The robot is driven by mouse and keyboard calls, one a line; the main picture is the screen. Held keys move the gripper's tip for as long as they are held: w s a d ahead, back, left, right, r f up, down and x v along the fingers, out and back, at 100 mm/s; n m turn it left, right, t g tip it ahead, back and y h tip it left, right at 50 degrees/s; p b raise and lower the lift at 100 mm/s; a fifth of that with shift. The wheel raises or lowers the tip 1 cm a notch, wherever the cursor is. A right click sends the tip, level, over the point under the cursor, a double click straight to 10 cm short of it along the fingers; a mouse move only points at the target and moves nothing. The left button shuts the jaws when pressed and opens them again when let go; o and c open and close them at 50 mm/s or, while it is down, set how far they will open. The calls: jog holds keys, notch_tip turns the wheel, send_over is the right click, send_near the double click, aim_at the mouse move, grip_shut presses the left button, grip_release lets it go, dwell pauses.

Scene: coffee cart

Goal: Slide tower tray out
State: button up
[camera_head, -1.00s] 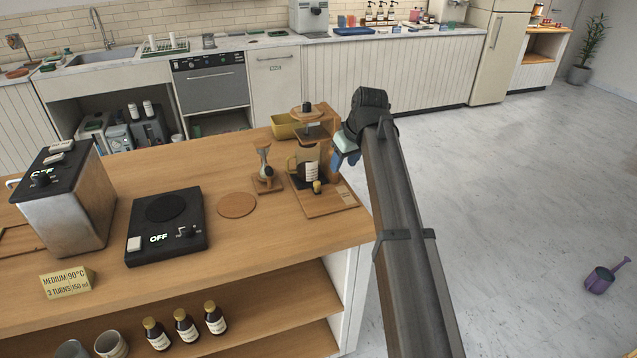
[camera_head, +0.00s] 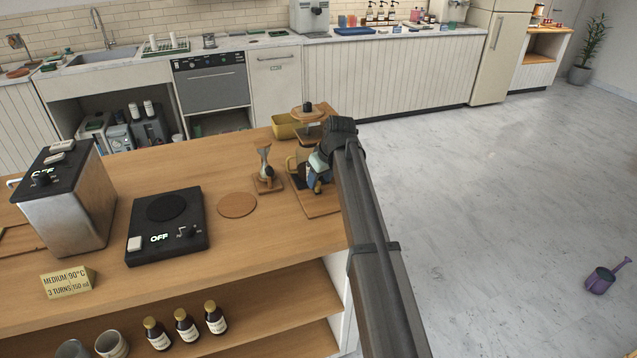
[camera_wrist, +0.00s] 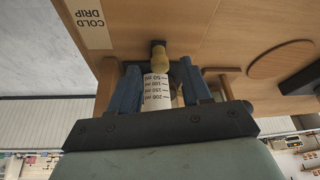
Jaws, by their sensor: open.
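Which part is the tray is unclear, as my gripper hides much of the middle. Contact with the fingers cannot be told.
A dripper stand (camera_head: 266,176), a round wooden coaster (camera_head: 237,205) and a black hot plate (camera_head: 165,225) sit left of the tower. The white "COLD DRIP" label (camera_wrist: 88,22) is on the board.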

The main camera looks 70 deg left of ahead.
jog(key=shift+x, duration=1.3)
jog(key=shift+c, duration=0.4)
grip_shut()
